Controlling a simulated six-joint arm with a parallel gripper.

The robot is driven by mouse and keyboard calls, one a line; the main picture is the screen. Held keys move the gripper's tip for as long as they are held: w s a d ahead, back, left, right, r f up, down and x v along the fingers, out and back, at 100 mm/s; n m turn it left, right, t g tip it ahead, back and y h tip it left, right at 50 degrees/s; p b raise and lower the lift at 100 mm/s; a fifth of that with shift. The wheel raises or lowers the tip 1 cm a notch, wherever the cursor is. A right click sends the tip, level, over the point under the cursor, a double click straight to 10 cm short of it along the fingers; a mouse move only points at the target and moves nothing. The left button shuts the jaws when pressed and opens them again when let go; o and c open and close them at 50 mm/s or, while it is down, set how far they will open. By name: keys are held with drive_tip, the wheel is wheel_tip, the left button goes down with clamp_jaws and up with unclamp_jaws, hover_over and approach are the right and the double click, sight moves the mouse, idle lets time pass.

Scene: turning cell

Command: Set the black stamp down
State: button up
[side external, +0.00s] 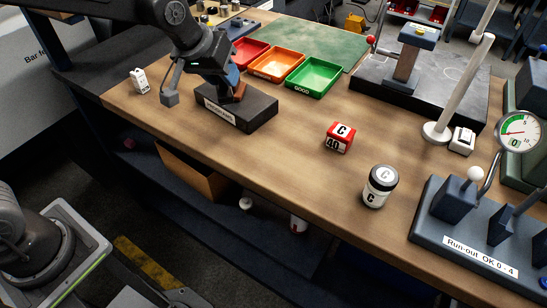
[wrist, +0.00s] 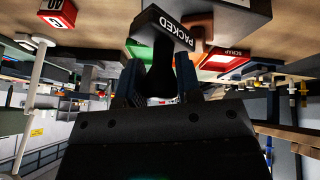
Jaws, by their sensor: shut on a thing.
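My gripper (side external: 233,82) is low over a dark block (side external: 258,112) with a white label on its front, left of centre in the side view. In the side view my gripper and wrist hide most of the stamp. A brown part shows on the block top beside the fingers.
Red (side external: 249,53), orange (side external: 275,64) and green (side external: 315,76) trays stand behind the block. A white bottle (side external: 139,80) is left, a red box (side external: 340,137) and a jar (side external: 379,187) right. A run-out gauge stand (side external: 480,240) is front right. Bare bench lies between block and red box.

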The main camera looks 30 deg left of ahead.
drive_tip(key=d+f, duration=0.2)
drive_tip(key=d, duration=0.2)
drive_tip(key=d+f, duration=0.2)
drive_tip(key=d, duration=0.2)
drive_tip(key=s+d+f, duration=0.1)
drive_tip(key=d+f, duration=0.2)
drive_tip(key=d, duration=0.1)
drive_tip(key=shift+d+f, duration=0.1)
drive_tip(key=shift+d, duration=0.2)
drive_tip(key=shift+f, duration=1.95)
drive_tip(key=shift+f, duration=0.1)
drive_tip(key=o, duration=1)
drive_tip(key=shift+c, duration=0.2)
